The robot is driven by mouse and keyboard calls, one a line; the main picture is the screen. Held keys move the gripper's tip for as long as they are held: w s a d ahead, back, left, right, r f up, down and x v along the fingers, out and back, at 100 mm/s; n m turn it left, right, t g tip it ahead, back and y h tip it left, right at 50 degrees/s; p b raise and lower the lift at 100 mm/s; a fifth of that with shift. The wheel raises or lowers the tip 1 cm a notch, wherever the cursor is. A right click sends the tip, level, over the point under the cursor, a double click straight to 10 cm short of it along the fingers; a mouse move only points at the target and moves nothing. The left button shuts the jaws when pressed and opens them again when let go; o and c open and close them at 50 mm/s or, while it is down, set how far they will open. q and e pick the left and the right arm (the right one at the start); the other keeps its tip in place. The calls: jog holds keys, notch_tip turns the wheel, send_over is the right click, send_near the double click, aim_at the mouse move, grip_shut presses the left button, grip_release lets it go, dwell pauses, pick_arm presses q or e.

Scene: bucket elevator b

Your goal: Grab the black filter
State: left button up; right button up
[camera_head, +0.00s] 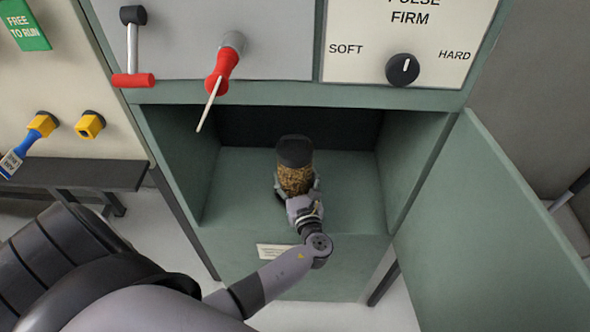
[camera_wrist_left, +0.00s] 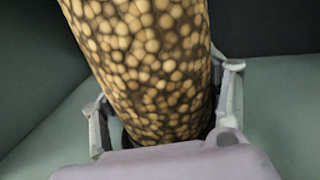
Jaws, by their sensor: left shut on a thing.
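A canister (camera_head: 295,179) stands roughly upright in the open bay of the green cabinet. It has a black top and a body patterned with tan grains. No other thing in the bay looks like a black filter. My left gripper (camera_head: 297,189) is shut around the lower part of the canister from the front. In the left wrist view, the grainy body (camera_wrist_left: 150,60) fills the middle, with a finger on each side. Its black top is out of that view and its base is hidden by my gripper. My right gripper is not in view.
The bay floor (camera_head: 235,195) is clear around the canister. A green door (camera_head: 490,235) hangs open at the right. A dark bench (camera_head: 85,175) stands at the left.

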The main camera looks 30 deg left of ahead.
pick_arm(q)
jog(key=c, duration=0.5)
jog(key=shift+c, duration=0.3)
jog(key=shift+r, duration=0.1)
